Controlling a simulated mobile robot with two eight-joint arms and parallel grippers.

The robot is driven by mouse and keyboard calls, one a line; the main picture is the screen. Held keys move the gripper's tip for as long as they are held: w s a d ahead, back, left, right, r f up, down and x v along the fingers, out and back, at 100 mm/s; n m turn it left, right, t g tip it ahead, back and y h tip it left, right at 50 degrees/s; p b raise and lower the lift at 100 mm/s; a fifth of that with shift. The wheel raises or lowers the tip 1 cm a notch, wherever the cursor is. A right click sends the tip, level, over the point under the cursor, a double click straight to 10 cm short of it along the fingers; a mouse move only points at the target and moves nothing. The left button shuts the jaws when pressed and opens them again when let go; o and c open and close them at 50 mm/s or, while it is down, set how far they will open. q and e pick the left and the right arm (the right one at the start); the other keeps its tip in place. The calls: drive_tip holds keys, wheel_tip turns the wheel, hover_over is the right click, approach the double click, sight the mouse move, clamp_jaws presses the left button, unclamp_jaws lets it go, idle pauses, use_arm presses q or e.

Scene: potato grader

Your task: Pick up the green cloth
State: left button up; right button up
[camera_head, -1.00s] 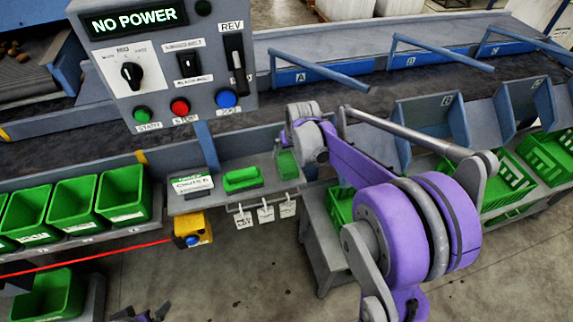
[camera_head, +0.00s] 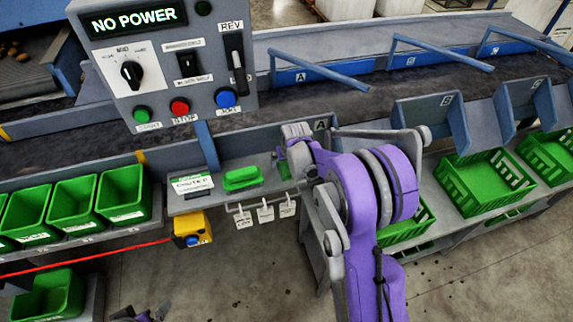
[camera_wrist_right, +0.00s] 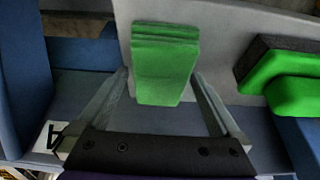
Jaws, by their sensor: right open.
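The green cloth (camera_wrist_right: 165,62) is a folded pad on the grey shelf. In the wrist view it lies between the two fingers of my right gripper (camera_wrist_right: 160,76), which is open with a gap on each side of the cloth. In the head view a small part of the cloth (camera_head: 283,169) shows beside my right gripper (camera_head: 290,160), and my arm hides the rest. A small dark and purple part at the bottom edge of the head view looks like my left gripper (camera_head: 143,316); its jaws cannot be made out.
A green and black block (camera_wrist_right: 285,78) lies right of the cloth in the wrist view; it also shows in the head view (camera_head: 242,178). A small sign (camera_head: 192,183) stands left of it. White tags (camera_head: 265,212) hang from the shelf front. The control panel (camera_head: 165,65) rises behind.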

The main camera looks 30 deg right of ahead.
sight(286, 162)
drive_tip(key=shift+f, duration=0.2)
idle(0.4)
drive_tip(key=shift+c, duration=0.3)
drive_tip(key=c, duration=1.2)
drive_tip(key=shift+o, duration=0.2)
wheel_tip(286, 162, up, 10)
drive_tip(key=shift+r, duration=0.25)
